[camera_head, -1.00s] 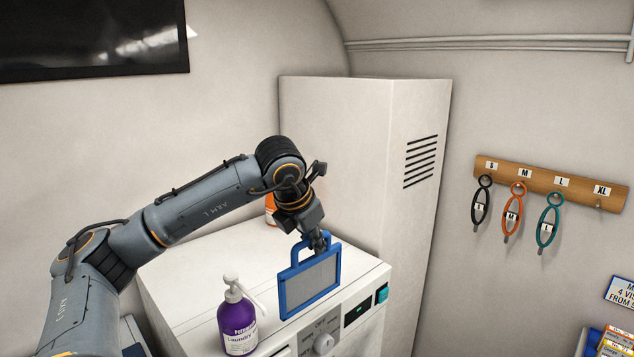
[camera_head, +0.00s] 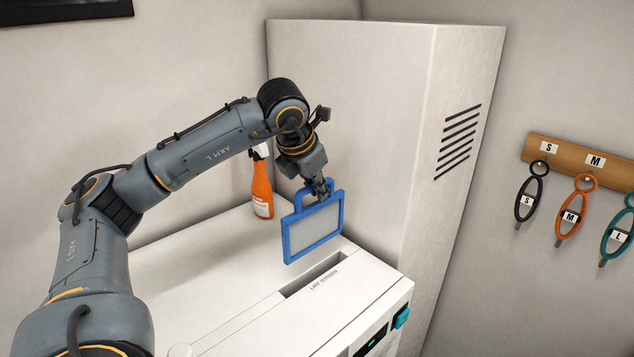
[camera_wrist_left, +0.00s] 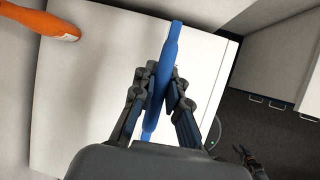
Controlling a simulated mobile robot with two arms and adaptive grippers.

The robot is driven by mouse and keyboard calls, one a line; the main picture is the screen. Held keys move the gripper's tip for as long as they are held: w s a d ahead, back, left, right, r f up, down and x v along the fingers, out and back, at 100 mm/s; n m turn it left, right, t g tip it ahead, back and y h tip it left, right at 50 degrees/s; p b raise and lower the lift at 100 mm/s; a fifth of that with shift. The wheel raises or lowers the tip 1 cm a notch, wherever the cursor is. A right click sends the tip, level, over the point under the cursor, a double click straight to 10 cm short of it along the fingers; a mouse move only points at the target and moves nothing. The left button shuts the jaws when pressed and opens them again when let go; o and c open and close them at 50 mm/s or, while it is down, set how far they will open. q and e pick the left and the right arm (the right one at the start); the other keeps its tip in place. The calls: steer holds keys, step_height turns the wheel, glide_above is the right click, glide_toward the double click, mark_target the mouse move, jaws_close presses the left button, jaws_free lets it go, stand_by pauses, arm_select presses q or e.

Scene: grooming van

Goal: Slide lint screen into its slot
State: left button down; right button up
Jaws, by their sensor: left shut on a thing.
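The lint screen (camera_head: 314,228) is a blue rectangular frame with a grey mesh panel and a handle loop on top. My left gripper (camera_head: 322,190) is shut on the handle and holds the screen upright above the white machine (camera_head: 215,265). In the left wrist view the gripper (camera_wrist_left: 160,95) has the blue lint screen (camera_wrist_left: 170,45) edge-on between its fingers. The dark slot (camera_head: 313,274) with printed lettering beside it is in the machine's top, just below the screen; the screen appears clear of it.
An orange spray bottle (camera_head: 262,185) stands at the back of the machine top, left of the screen. A tall white cabinet (camera_head: 350,130) stands right behind. A wall rack (camera_head: 590,168) with coloured loops hangs at the right. The machine's left top is clear.

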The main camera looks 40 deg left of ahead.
mark_target(316, 202)
arm_select(q)
steer(key=shift+f, duration=0.4)
step_height(316, 202, down, 2)
steer(key=shift+w+a+f+b, duration=0.1)
steer(key=shift+w+a+b, duration=0.05)
steer(key=shift+b, duration=0.8)
steer(key=shift+f+b, duration=0.3)
steer(key=shift+f, duration=0.15)
steer(key=shift+f+b, duration=0.5)
steer(key=shift+f, duration=0.25)
steer(key=shift+f+b, duration=0.3)
steer(key=shift+f, duration=0.2)
step_height(316, 202, down, 4)
steer(key=b, duration=0.3)
steer(key=shift+r, duration=0.15)
steer(key=shift+f+b, duration=2.95)
steer(key=shift+b, duration=0.05)
arm_select(e)
step_height(316, 202, down, 13)
steer(key=w+a, duration=0.1)
steer(key=shift+w, duration=0.25)
